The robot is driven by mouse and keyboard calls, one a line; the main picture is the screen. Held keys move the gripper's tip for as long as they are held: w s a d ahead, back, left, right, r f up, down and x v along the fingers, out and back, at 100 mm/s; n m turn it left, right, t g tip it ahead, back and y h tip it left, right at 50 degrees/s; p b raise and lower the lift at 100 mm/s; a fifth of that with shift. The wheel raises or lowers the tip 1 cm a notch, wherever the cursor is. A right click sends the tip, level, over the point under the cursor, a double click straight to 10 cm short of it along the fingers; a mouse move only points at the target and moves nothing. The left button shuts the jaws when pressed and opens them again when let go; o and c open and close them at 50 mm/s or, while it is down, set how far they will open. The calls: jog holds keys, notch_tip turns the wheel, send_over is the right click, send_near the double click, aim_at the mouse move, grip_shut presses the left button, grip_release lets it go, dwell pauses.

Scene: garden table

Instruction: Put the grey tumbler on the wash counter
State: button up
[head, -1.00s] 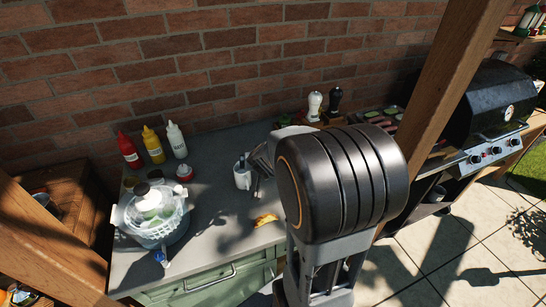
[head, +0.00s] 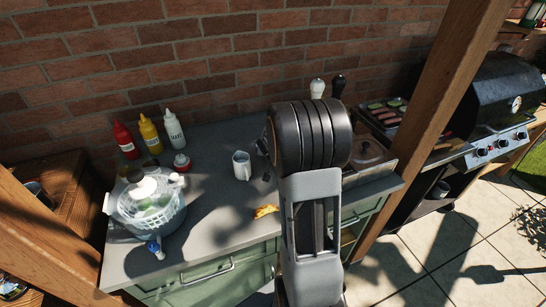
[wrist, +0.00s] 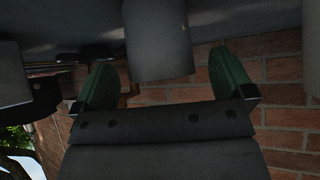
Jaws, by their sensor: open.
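A plain grey tumbler (wrist: 157,45) shows in the wrist view, where the picture is upside down. It appears between the two green fingertips of my gripper (wrist: 165,75), which are spread apart with a gap on each side. I cannot tell how deep it is between them. In the head view my arm hides the tumbler and most of the gripper. A grey counter top (head: 215,205) over green drawers lies below the arm; no label shows whether it is the wash counter.
A pale mug (head: 242,166) stands just left of my arm, with a yellow item (head: 266,211) near the front edge. A colander (head: 148,205) and sauce bottles (head: 150,135) fill the left. A wooden post (head: 410,135) and a grill (head: 490,110) stand right.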

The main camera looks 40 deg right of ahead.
jog(key=shift+b+x, duration=0.4)
jog(key=shift+x, duration=1.15)
jog(key=shift+c, duration=0.4)
jog(key=c, duration=1)
jog(key=shift+r, duration=0.2)
